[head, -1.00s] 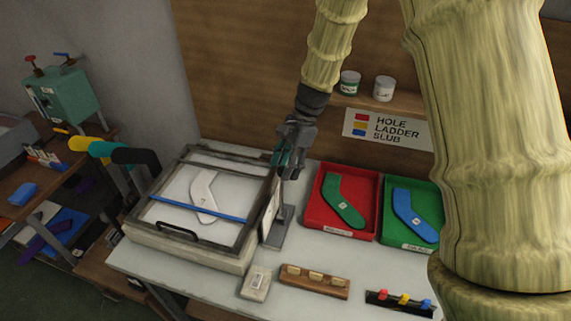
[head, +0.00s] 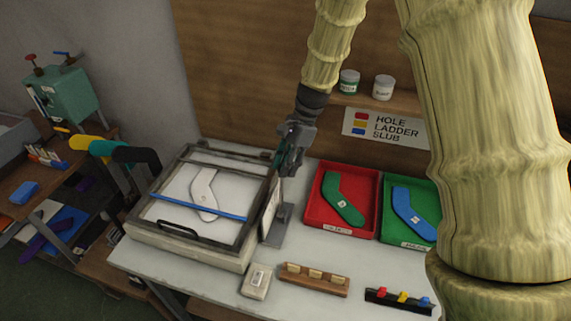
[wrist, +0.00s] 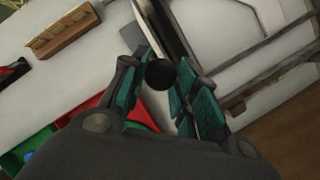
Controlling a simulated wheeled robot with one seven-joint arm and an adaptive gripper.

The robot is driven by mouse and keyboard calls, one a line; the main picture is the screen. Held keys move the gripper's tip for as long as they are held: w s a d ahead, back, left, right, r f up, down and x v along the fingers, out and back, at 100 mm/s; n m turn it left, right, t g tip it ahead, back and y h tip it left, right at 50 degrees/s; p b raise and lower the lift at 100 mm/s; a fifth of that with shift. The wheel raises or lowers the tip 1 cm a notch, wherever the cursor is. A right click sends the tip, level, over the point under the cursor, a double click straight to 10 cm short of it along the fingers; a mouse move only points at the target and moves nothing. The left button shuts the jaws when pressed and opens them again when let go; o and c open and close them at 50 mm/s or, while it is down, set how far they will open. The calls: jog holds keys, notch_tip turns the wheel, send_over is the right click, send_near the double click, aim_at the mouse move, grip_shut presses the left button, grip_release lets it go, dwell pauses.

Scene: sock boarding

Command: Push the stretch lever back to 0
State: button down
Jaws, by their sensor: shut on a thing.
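The stretch lever's round black knob (wrist: 159,75) shows between the teal finger pads in the wrist view. My gripper (wrist: 161,82) is shut on it, with a pad on each side. In the head view my gripper (head: 284,160) is at the back right corner of the framed board, above an upright plate (head: 271,212) on a grey stand (head: 282,232). The lever's arm and any scale marks cannot be made out; my gripper hides the knob in the head view.
The framed board (head: 160,229) with a white sock shape (head: 203,188) lies just left. A red tray (head: 314,212) and a green tray (head: 398,236) stand to the right. A wooden block rack (head: 313,286) and a small pale box (head: 256,282) lie in front.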

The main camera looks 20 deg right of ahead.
jog(key=w+d, duration=0.1)
jog(key=w+d+f+p, duration=0.1)
jog(key=w, duration=0.1)
jog(key=shift+g+y+p, duration=0.3)
jog(key=shift+g, duration=0.1)
jog(key=c, duration=1.1)
grip_release()
jog(key=v, duration=1.2)
